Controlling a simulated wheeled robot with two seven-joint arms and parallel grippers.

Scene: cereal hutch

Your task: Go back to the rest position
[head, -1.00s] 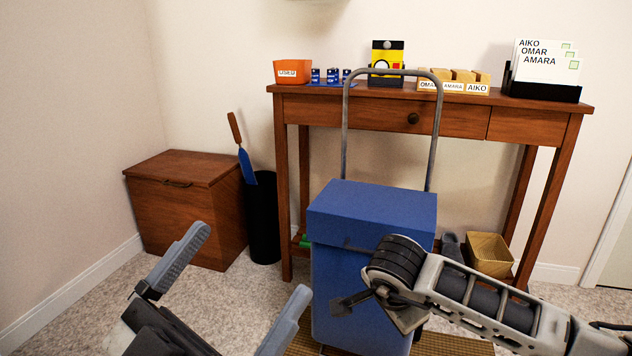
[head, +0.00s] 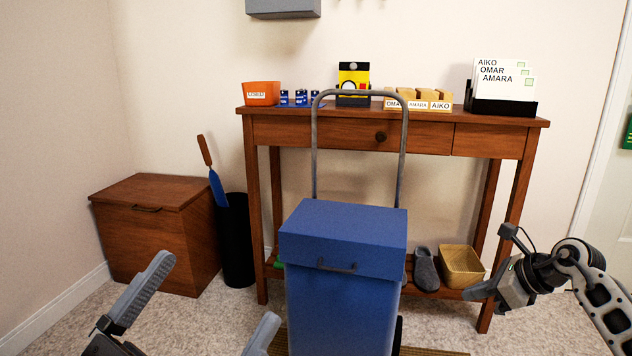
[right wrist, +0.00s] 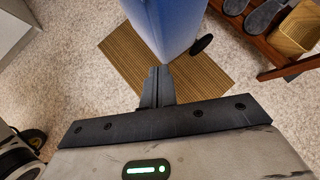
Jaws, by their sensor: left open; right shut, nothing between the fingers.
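My left gripper (head: 205,305) is at the lower left of the head view, its two grey fingers spread wide with nothing between them. My right gripper (head: 472,292) is at the right of the head view, in front of the console table's right legs. In the right wrist view its fingers (right wrist: 157,86) are together and empty, above the floor mat. The blue lidded cart (head: 345,250) with a grey hoop handle stands between the two grippers, and neither is seen touching it.
Behind stands a wooden console table (head: 285,132) carrying an orange bin (head: 261,93), blue batteries, a yellow device (head: 354,80), wooden name blocks and a card rack (head: 502,107). A wooden chest (head: 150,235) and a black umbrella stand (head: 236,240) are left. A basket (head: 462,266) and slippers (head: 426,270) sit on the lower shelf.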

